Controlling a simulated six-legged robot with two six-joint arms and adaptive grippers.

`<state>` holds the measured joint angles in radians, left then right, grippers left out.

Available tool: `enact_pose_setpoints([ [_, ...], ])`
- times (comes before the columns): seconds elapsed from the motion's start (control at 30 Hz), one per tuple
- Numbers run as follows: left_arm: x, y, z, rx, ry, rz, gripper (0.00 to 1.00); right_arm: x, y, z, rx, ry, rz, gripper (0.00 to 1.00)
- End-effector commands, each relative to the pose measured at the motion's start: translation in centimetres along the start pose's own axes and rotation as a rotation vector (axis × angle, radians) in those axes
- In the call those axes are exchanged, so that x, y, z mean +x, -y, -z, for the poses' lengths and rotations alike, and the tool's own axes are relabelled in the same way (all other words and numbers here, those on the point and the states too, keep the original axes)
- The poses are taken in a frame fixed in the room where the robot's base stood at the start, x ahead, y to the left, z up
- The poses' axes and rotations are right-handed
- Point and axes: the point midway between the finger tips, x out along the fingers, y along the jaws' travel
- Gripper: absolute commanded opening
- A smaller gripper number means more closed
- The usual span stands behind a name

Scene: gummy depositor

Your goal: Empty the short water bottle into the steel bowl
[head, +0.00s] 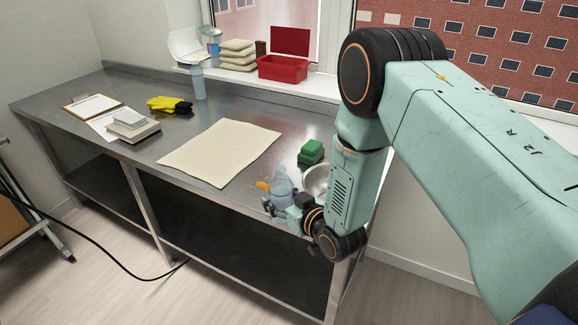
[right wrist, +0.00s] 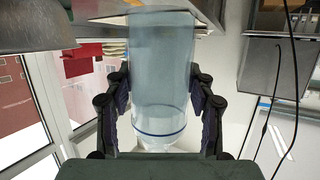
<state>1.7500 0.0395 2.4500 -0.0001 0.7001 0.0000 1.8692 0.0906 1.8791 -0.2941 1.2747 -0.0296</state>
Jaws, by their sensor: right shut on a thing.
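The short water bottle (head: 281,186) is clear bluish and stands upright near the front edge of the steel table. My right gripper (head: 281,211) is shut on it, low on its body in the head view. In the right wrist view the bottle (right wrist: 162,70) fills the middle between the two fingers, with its narrow end at the bottom of the picture. I cannot tell whether its base touches the table. The steel bowl (head: 313,182) is just right of the bottle, partly hidden by my right arm. The bowl (right wrist: 35,25) also shows at upper left in the wrist view. My left gripper is out of view.
A green block stack (head: 311,152) stands behind the bowl, and a small orange thing (head: 262,185) lies left of the bottle. A cream mat (head: 222,150) covers the middle. Yellow-black gloves (head: 169,105) and a taller bottle (head: 198,84) are farther back. A red bin (head: 283,67) sits on the sill.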

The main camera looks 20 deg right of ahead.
Motion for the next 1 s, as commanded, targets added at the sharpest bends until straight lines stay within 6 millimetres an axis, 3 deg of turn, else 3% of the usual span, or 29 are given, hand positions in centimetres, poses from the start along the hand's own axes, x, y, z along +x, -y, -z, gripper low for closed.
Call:
enact_pose_setpoints([
  [0.1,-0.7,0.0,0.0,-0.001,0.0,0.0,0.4,0.8,-1.2,2.5,0.033,-0.004,-0.115,0.0],
  [0.3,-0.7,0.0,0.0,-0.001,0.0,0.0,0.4,1.1,-3.2,4.2,0.078,-0.001,-0.249,0.0],
  [0.57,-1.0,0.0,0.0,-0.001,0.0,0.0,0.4,0.8,-4.2,4.8,0.145,-0.003,-0.268,0.0],
  [0.8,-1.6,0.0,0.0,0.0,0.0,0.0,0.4,0.5,-5.0,5.3,0.326,-0.015,-0.21,0.0],
  [1.0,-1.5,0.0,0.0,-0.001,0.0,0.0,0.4,0.5,-4.9,5.3,0.33,-0.015,-0.206,0.0],
])
